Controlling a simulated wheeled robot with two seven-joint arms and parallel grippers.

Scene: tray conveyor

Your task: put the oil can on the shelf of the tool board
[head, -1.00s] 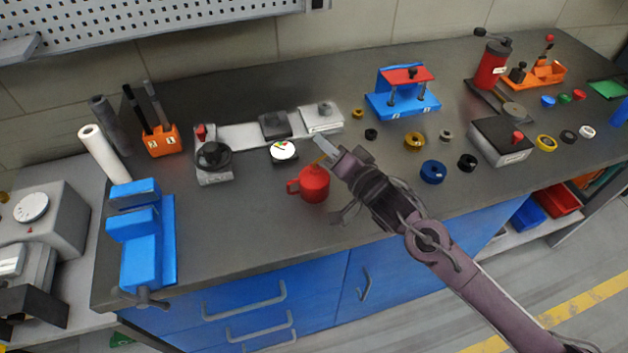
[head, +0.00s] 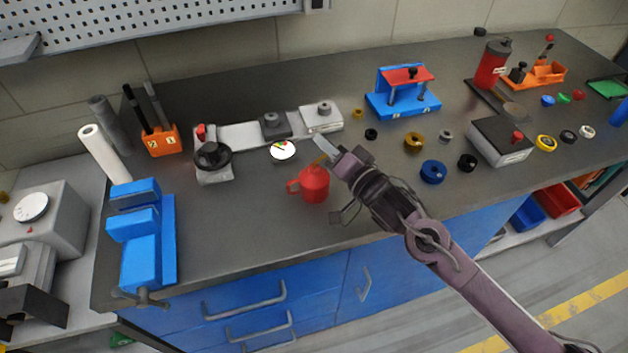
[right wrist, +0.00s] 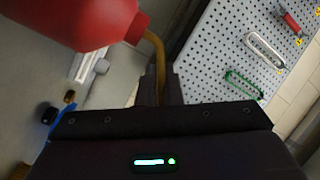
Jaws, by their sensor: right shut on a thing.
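The red oil can (head: 314,184) is upright at the middle of the workbench, with a red handle on its left side and a thin brass spout. My right gripper (head: 326,155) reaches in from the right and is shut on the spout. In the right wrist view the oil can (right wrist: 75,22) fills the top left, and its spout runs down between my fingers (right wrist: 160,88). I cannot tell whether the can's base touches the bench. The tool board (head: 170,35) is on the wall at the upper left, with a grey shelf (head: 18,49) at its left end. My left gripper is out of view.
A white dial (head: 283,151) and a grey rail fixture (head: 250,135) lie behind the can. A blue vise (head: 140,240) and an orange tool holder (head: 162,140) stand to the left. Rings and a blue press (head: 402,103) are to the right. The bench in front of the can is clear.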

